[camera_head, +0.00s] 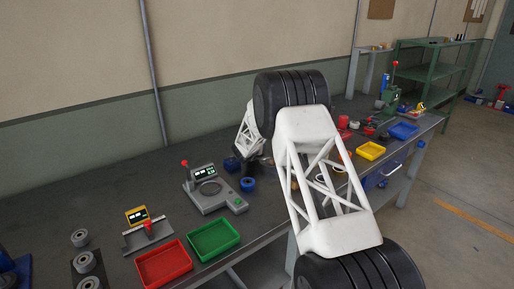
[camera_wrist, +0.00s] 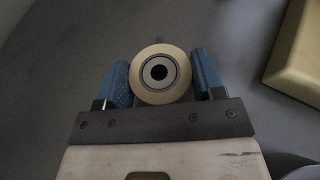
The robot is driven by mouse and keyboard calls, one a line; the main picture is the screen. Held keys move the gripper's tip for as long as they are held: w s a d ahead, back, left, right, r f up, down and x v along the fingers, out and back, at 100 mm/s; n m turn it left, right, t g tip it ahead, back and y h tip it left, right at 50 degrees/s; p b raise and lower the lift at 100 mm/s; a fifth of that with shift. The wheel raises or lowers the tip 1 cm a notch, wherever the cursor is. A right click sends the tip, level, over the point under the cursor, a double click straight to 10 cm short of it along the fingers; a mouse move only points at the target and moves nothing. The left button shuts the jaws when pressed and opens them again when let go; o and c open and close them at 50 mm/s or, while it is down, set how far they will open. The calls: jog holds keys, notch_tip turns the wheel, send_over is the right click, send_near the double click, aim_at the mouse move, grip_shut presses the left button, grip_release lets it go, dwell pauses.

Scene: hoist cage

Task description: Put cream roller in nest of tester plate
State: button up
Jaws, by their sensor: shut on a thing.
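The cream roller (camera_wrist: 142,80) shows end-on in the wrist view, a cream ring around a grey hub with a dark bore. My gripper (camera_wrist: 162,74) has its two blue fingers on either side of the roller and is shut on it. Grey bench surface shows around the roller; its height above the bench is unclear. The tester plate (camera_head: 222,204) is a grey device with a round nest, a small display and a red-topped lever, left of my arm in the head view. My arm largely hides the gripper and roller in the head view.
A green tray (camera_head: 213,239) and a red tray (camera_head: 164,265) lie in front of the tester. A blue ring-shaped part (camera_head: 248,184) sits to its right. Grey rollers (camera_head: 85,262) stand at far left. A cream block (camera_wrist: 292,50) lies right of the gripper.

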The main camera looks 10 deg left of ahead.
jog(key=shift+f, duration=0.1)
jog(key=o, duration=1.1)
jog(key=shift+s+r, duration=0.2)
jog(key=shift+r, duration=0.05)
jog(key=shift+v, duration=5.8)
jog(key=shift+r, duration=0.1)
